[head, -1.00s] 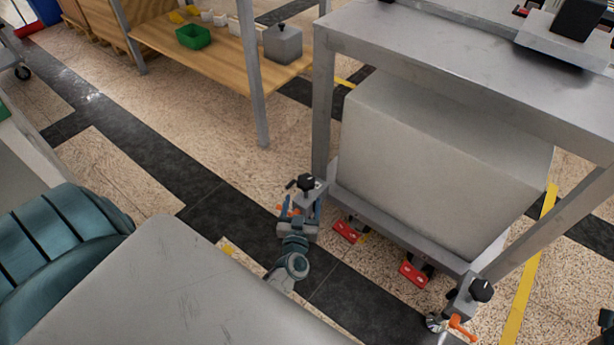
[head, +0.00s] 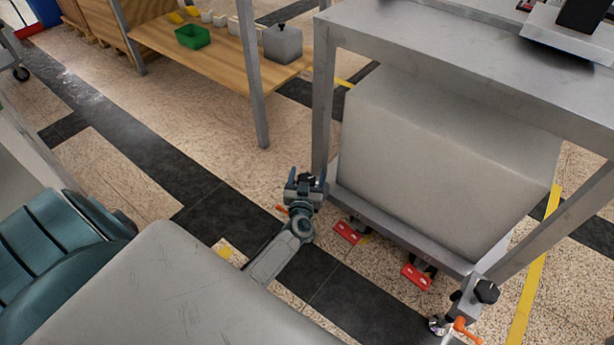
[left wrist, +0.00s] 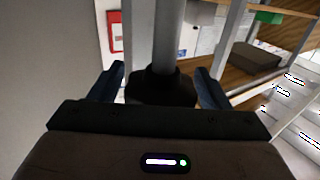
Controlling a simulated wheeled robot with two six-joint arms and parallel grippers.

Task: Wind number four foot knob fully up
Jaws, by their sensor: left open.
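The foot knob (left wrist: 160,90) at the left corner of the metal frame is black and lobed, with a grey post behind it in the left wrist view. No number shows on it. My left gripper (head: 306,182) is open, with one blue finger on each side of this knob; I cannot tell whether they touch it. In the head view the gripper mostly hides the knob, and an orange lever (head: 282,208) shows beside it. A second black foot knob (head: 486,291) sits at the frame's right corner, with its own orange lever (head: 463,328). My right gripper is not in view.
The metal frame (head: 323,100) holds a large grey block (head: 440,150) under its top. Red brackets (head: 347,232) sit low under its lower rail. A wooden-shelved bench (head: 225,60) with a green bin (head: 193,36) stands behind.

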